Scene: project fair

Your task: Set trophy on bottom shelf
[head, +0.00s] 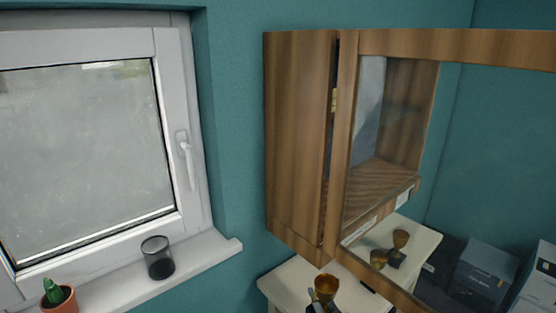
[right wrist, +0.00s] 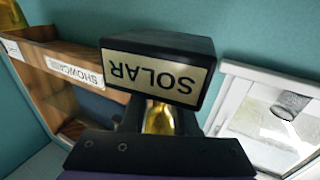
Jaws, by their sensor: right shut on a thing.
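In the right wrist view my right gripper (right wrist: 160,120) is shut on a trophy with a dark base (right wrist: 158,75) labelled SOLAR. The base appears upside down there, as does the lettering on the cabinet; gold shows between the fingers. The wooden showcase cabinet (head: 300,130) is on the wall in the head view. Its glass-fronted frame stands at the right, with a wooden shelf surface (head: 385,180) inside. A gold cup (head: 325,287) shows low in the head view; I cannot tell whether it is the held one. My left gripper is not in view.
Through the glass, gold cups (head: 400,238) show over a pale tabletop (head: 425,240). Boxes (head: 485,270) stand at the lower right.

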